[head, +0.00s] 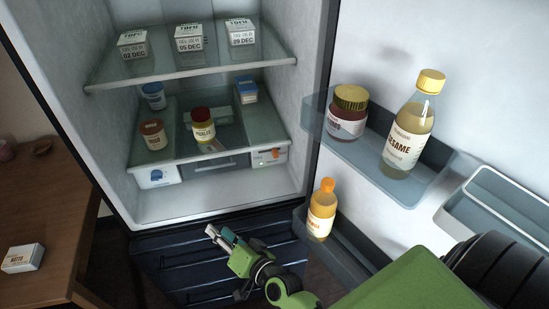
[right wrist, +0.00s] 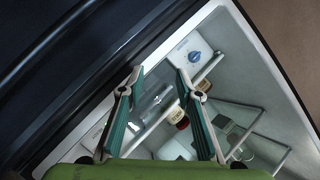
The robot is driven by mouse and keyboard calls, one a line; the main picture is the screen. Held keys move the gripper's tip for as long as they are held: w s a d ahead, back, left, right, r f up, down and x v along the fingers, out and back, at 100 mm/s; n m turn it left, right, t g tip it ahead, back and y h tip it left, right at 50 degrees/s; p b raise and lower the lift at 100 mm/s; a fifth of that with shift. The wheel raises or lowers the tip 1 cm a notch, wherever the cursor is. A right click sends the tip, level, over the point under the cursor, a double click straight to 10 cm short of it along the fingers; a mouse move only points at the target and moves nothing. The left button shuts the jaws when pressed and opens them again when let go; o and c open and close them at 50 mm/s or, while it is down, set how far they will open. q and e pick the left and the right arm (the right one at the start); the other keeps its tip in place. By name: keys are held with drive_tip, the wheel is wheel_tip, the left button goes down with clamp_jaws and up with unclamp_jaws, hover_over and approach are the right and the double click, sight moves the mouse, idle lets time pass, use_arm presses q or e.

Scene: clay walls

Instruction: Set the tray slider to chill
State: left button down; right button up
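The orange tray slider (head: 276,153) sits on a white panel (head: 262,159) at the right end of the drawer under the lower fridge shelf. Its marking is too small to read. My right gripper (head: 219,231) is in front of the fridge, below and left of the slider and apart from it. In the right wrist view my right gripper (right wrist: 160,72) shows its two green fingers spread, with nothing held between them. I cannot make out the slider in that view. My left gripper is not in view.
A blue knob (head: 157,175) is on the white box at left, also in the right wrist view (right wrist: 193,56). Jars stand on the lower shelf (head: 220,150). The open door at right holds bottles, including an orange-capped one (head: 322,210) near my right arm.

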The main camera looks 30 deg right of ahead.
drive_tip(key=w+d+r+m+t+h, duration=0.3)
drive_tip(key=w+d+r+m+h, duration=0.1)
drive_tip(key=d+r+m+h, duration=0.3)
drive_tip(key=m+g+h, duration=0.4)
drive_tip(key=m+h, duration=0.4)
drive_tip(key=m, duration=0.4)
approach(275, 156)
drive_tip(key=shift+n+t, duration=0.3)
drive_tip(key=b+x, duration=0.1)
drive_tip(key=x, duration=0.2)
drive_tip(key=b+x, duration=0.1)
drive_tip(key=x, duration=0.2)
drive_tip(key=b+x, duration=0.1)
drive_tip(key=x, duration=0.1)
drive_tip(key=shift+w+d+f, duration=0.25)
drive_tip(key=shift+d+f, duration=0.05)
clamp_jaws()
